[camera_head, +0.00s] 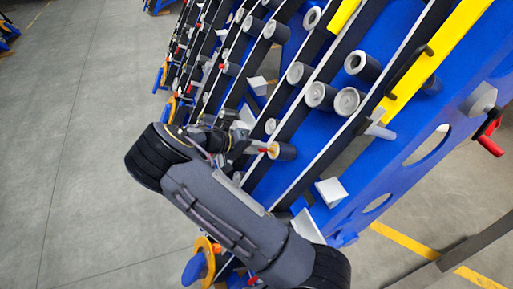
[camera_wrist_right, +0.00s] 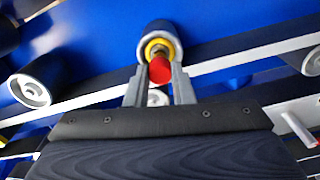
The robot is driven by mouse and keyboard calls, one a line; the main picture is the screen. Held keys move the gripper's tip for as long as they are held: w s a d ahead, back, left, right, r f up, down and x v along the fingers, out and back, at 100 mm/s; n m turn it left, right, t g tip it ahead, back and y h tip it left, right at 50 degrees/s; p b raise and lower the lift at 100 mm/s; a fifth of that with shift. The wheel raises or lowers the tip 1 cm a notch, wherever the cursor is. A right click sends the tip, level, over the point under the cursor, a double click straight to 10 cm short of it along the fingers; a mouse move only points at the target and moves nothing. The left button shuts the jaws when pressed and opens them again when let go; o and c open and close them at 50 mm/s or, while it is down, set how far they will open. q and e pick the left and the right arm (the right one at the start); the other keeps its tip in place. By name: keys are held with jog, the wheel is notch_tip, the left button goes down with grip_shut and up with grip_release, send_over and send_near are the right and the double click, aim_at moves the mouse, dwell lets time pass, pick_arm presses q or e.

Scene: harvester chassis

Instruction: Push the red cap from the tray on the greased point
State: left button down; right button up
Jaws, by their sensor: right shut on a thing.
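My right gripper (camera_head: 262,149) reaches in from the lower middle of the head view. It is shut on the red cap (camera_wrist_right: 159,71), which sits between the two fingertips (camera_wrist_right: 160,76) in the right wrist view. Directly beyond the cap is a dark roller (camera_head: 287,152) with a yellow ring (camera_wrist_right: 155,46) on its end face, taken as the greased point. The cap overlaps the lower part of the ring in the wrist view; whether it touches is unclear. I cannot make out the tray. My left gripper is out of view.
The blue chassis (camera_head: 392,152) carries several dark rollers with grey ends, such as one (camera_head: 362,65) higher up. Black and white rails run beside the gripper. A red-handled part (camera_head: 490,142) sticks out at right. Open grey floor (camera_head: 75,120) lies to the left.

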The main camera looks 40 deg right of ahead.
dwell(0.3)
jog(key=shift+b+x, duration=0.75)
jog(key=shift+x, duration=0.4)
jog(key=o, duration=1)
jog(key=b+v, duration=0.1)
jog(key=v, duration=0.6)
jog(key=shift+w+a+r, duration=0.1)
jog(key=shift+a+r, duration=0.1)
jog(key=shift+a, duration=0.1)
